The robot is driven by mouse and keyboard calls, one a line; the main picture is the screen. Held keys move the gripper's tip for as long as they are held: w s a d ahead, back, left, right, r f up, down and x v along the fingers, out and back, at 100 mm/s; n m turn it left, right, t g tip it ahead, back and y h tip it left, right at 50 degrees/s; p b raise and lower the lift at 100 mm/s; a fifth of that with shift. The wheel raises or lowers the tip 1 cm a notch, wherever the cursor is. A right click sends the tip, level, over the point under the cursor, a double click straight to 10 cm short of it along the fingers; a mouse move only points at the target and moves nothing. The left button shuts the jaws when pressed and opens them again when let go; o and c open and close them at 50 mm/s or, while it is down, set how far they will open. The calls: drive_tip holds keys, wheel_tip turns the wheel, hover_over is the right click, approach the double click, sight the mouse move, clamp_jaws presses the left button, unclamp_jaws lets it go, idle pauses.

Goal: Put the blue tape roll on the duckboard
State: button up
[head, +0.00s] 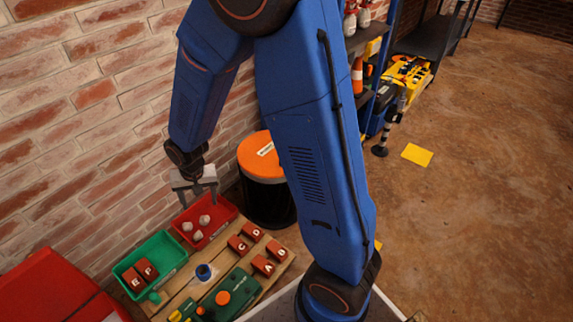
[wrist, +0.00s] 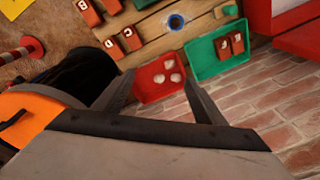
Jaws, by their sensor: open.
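The blue tape roll (head: 204,271) lies on a surface of wooden planks (head: 187,289), between the green tray and the lettered blocks. The roll also shows near the top of the wrist view (wrist: 176,22). This planked wood is the only slatted board I can make out; I cannot tell whether it is the duckboard. My gripper (head: 196,196) is open and empty, pointing down near the brick wall, above and behind the red tray. In the wrist view its fingers (wrist: 158,80) stand apart, with the red tray beyond them. The roll is well away from the fingers.
The red tray (head: 222,213) holds several whitish lumps. The green tray (head: 161,256) holds two red blocks. Red lettered blocks (head: 263,265) and a green item with an orange knob (head: 223,297) crowd the planks. An orange-lidded bin (head: 262,157) stands behind; the brick wall is close.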

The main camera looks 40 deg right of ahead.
drive_tip(key=s+d+r+n+t, duration=0.1)
drive_tip(key=s+d+r, duration=0.65)
drive_tip(key=r, duration=0.35)
drive_tip(key=s+d+r+n+t, duration=0.1)
drive_tip(key=s+d+r+n, duration=0.1)
drive_tip(key=s+d+r, duration=0.75)
drive_tip(key=s+r+t, duration=0.1)
drive_tip(key=s+r, duration=0.4)
drive_tip(key=s, duration=0.2)
drive_tip(key=shift+s+d+r+n+h, duration=0.2)
drive_tip(key=shift+s+d+n+h, duration=0.1)
drive_tip(key=shift+n, duration=0.1)
